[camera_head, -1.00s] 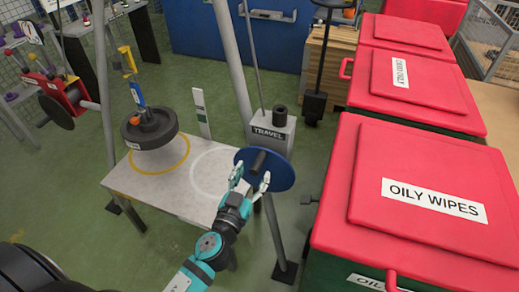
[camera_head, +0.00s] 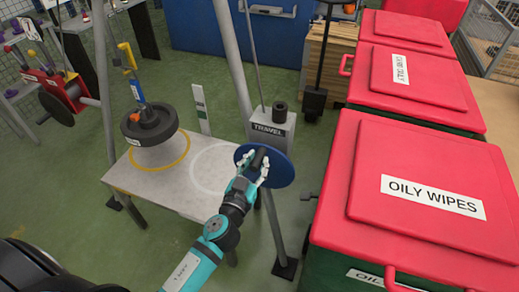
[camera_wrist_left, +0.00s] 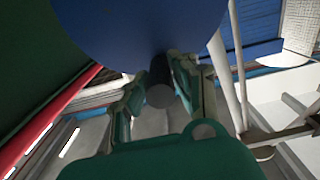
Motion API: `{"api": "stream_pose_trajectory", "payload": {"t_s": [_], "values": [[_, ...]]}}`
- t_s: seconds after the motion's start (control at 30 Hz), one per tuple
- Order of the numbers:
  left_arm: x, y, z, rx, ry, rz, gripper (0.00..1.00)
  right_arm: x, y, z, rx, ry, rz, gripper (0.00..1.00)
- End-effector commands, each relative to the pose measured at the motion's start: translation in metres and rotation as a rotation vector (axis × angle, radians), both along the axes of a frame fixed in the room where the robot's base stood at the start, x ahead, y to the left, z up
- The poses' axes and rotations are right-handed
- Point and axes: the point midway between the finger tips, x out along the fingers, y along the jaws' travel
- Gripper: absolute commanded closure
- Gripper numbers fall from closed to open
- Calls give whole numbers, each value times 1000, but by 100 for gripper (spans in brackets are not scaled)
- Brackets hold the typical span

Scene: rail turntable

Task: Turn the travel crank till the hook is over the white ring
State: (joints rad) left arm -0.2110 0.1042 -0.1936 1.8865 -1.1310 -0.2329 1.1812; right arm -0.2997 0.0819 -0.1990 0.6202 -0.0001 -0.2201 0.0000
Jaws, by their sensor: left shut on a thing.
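The travel crank is a blue disc (camera_head: 279,170) with a black handle (camera_head: 259,159), beside a grey box labelled TRAVEL (camera_head: 270,129). My left gripper (camera_head: 254,168) is shut on the handle. The left wrist view shows the handle (camera_wrist_left: 160,82) between the fingers, below the blue disc (camera_wrist_left: 140,25). A yellow and blue hook assembly (camera_head: 137,93) hangs at the left, with a round black weight (camera_head: 150,125) under it. The weight is above the yellow ring (camera_head: 182,155) on the grey table. The white ring (camera_head: 194,174) lies to its right, partly hidden by the disc and gripper.
Red-lidded bins, the nearest labelled OILY WIPES (camera_head: 433,197), stand close on the right. Metal frame legs (camera_head: 236,65) rise around the table (camera_head: 150,182). A red winch with a dark wheel (camera_head: 58,105) is at the left. Green floor lies open in front.

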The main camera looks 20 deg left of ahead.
Motion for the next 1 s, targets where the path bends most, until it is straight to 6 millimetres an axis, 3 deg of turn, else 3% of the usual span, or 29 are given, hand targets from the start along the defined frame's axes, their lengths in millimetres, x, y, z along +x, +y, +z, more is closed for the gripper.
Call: {"api": "stream_pose_trajectory", "payload": {"t_s": [0.13, 0.57, 1.0], "values": [[0, 0, 0, 0, 0, 1, 100, 0, 0, 0, 0, 0, 0, 42], [0, 4, -1, 1, 1, 2, 100, 0, 3, -1, 4, 1, 0, 42], [0, 29, -6, 7, 5, 12, 100, -1, 4, -3, 5, 1, 0, 42]]}}
